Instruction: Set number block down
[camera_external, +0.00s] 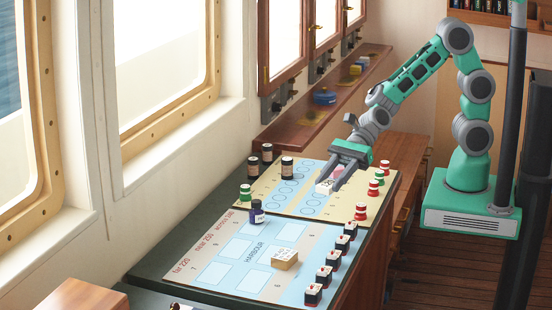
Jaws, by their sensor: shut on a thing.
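My gripper (341,176) reaches over the yellow-bordered board (277,207) from the right, its fingers pointing down and left. It is shut on a small white block (325,187) with some pinkish marking. The block is partly hidden by the fingers, and I cannot tell whether it touches the board. A second block, pale tan with a marked white top (285,258), lies on the harbour board (213,272) in front.
Red and green pieces (361,211) line the yellow board's right edge. Several dark blocks (325,276) line the harbour board's right edge. Dark jars (267,152) stand at the back left, and a purple-topped bottle (257,211) stands between the boards. Windows and a shelf (325,115) border the counter.

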